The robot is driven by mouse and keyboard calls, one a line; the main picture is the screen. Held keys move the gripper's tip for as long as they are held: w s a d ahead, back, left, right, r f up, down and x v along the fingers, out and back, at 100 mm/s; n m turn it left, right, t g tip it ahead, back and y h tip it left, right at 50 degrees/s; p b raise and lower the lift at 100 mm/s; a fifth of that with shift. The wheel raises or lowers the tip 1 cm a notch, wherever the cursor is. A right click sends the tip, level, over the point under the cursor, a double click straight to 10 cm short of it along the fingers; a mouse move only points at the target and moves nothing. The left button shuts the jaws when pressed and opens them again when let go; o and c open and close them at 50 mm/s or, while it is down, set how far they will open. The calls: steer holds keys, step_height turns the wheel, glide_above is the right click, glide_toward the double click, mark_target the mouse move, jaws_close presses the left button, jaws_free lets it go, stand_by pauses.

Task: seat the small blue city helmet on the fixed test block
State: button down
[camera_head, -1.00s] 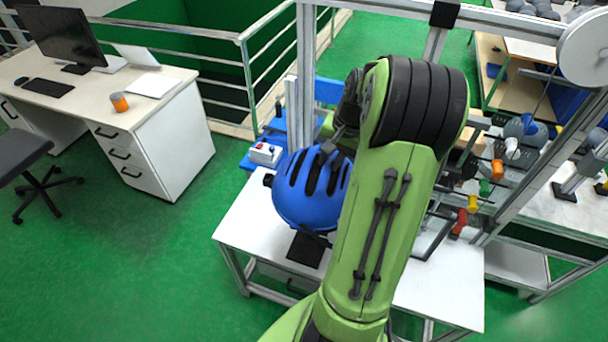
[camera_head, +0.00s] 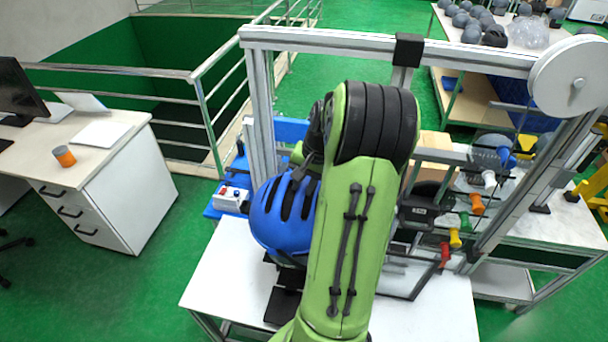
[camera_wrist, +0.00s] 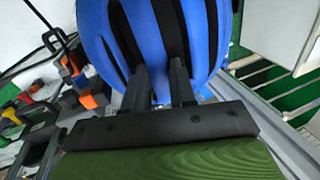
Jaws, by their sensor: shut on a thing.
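The blue city helmet (camera_head: 280,222) hangs above the white table, partly hidden behind my green arm. It has black vents and straps hang below it. In the wrist view the helmet (camera_wrist: 205,35) fills the top middle. My gripper (camera_wrist: 165,85) is shut on the helmet's edge there, with a dark finger on each side of a vent. In the head view my arm hides most of the gripper. I cannot make out the fixed test block; my arm and the helmet may hide it.
The white table (camera_head: 225,265) carries a dark plate (camera_head: 283,308). A metal frame (camera_head: 330,42) rises behind it. Coloured knobs (camera_head: 455,238) and a rail stand right. A control box with a red button (camera_head: 232,198) sits left. A desk (camera_head: 105,170) stands further left.

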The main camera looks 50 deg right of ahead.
steer(key=b, duration=0.7)
glide_toward(301, 220)
steer(key=x, duration=0.5)
steer(key=shift+w+d+f, duration=0.1)
steer(key=shift+w+f, duration=0.05)
steer(key=shift+w, duration=0.15)
steer(key=shift+s, duration=0.1)
steer(key=shift+f+b, duration=0.3)
steer(key=shift+f, duration=0.2)
steer(key=c, duration=0.8)
jaws_free()
steer(key=shift+c, duration=0.2)
steer(key=c, duration=0.4)
steer(key=shift+o, duration=0.2)
steer(key=shift+r, duration=0.2)
